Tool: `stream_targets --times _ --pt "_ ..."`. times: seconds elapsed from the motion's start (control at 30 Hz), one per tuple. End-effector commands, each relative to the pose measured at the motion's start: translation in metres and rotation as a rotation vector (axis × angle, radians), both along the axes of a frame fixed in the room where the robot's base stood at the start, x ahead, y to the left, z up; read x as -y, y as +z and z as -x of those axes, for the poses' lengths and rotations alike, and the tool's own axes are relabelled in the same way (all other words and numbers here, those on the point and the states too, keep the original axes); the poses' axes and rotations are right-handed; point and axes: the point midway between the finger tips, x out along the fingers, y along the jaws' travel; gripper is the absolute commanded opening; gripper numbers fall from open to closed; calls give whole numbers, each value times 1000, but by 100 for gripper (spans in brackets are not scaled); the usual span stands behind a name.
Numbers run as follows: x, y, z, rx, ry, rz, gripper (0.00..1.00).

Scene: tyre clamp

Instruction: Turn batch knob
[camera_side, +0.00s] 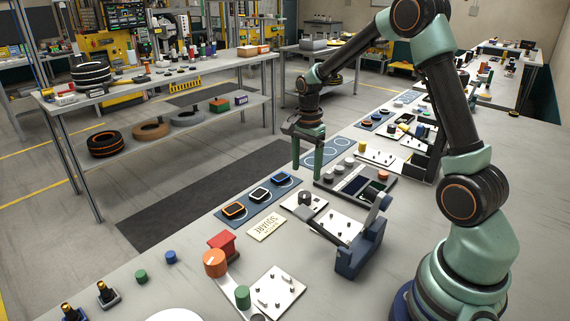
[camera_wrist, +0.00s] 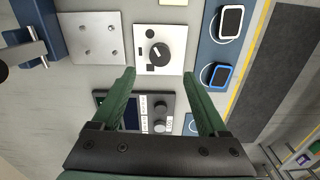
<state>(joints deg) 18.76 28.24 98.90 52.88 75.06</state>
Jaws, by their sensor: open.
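A black round knob (camera_wrist: 158,54) with a white pointer mark sits on a small white plate (camera_wrist: 173,36) in the wrist view. In the side view the plate (camera_side: 318,203) carries a dark knob (camera_side: 304,198). I cannot read a label naming it the batch knob. My gripper (camera_wrist: 160,74) is open and empty, its green fingers pointing toward the plate; the knob appears just beyond and between the fingertips. In the side view my gripper (camera_side: 307,168) hangs above the bench, apart from the knob. A control panel (camera_side: 352,187) with a dark screen and several knobs stands close by.
A blue clamp fixture (camera_side: 358,252) stands nearer my base. An orange knob (camera_side: 214,262) and red block (camera_side: 222,243) are at the front.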

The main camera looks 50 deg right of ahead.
Motion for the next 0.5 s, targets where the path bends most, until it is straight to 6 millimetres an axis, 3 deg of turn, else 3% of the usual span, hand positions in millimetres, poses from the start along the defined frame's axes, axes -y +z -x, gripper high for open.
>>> stream_targets --times 0.3,0.5 --pt "-1 -61 1 -5 2 -1 76" --pt "-1 -82 0 -1 2 0 76"
